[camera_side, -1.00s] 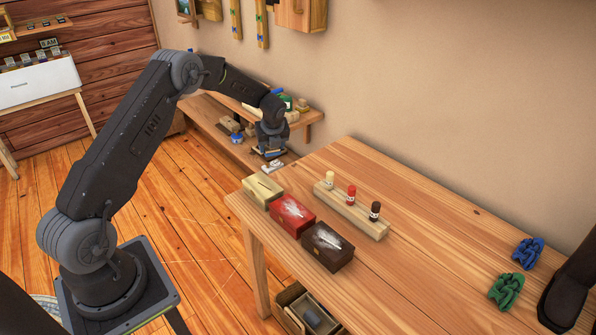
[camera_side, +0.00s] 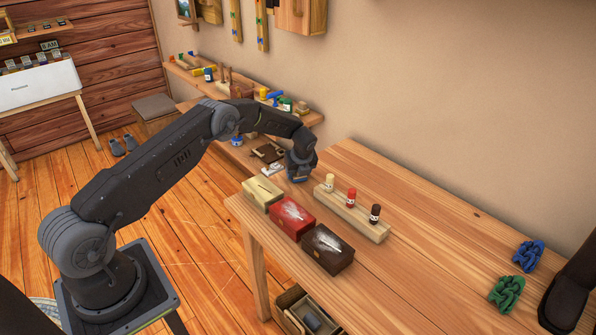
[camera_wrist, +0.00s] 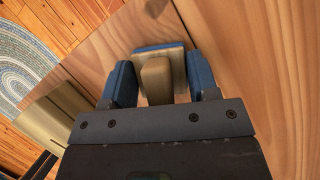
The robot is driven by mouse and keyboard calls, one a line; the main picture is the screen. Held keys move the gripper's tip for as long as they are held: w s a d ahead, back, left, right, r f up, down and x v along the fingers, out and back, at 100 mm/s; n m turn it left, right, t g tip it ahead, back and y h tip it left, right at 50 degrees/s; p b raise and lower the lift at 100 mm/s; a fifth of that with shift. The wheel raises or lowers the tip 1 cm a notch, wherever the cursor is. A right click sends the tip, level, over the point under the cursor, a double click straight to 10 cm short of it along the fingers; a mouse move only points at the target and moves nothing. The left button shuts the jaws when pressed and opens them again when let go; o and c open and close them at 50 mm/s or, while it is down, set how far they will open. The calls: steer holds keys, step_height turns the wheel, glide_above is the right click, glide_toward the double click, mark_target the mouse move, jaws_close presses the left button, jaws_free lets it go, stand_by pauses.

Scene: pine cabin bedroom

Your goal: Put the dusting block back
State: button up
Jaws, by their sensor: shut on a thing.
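My gripper (camera_side: 300,172) is over the near-left end of the large wooden table (camera_side: 420,205), just behind the cream box. In the wrist view its two blue fingers (camera_wrist: 160,72) are shut on the tan handle of the dusting block (camera_wrist: 156,82), which has a pale, blue-edged base. In the side view the block is mostly hidden by my gripper. A cream box (camera_side: 262,192), a red box (camera_side: 291,217) and a dark brown box (camera_side: 327,249), the last two with feather pictures, stand in a row along the table edge. The cream box (camera_wrist: 42,125) also shows at the wrist view's left.
A wooden rack (camera_side: 362,220) with cream, red and dark bottles stands behind the boxes. Blue (camera_side: 527,252) and green (camera_side: 507,292) knotted items lie at right. A cluttered wall shelf (camera_side: 185,72) is beyond. The table's middle is clear.

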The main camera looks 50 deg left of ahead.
steer(key=shift+f, duration=0.15)
steer(key=o, duration=0.8)
steer(key=shift+o, duration=0.2)
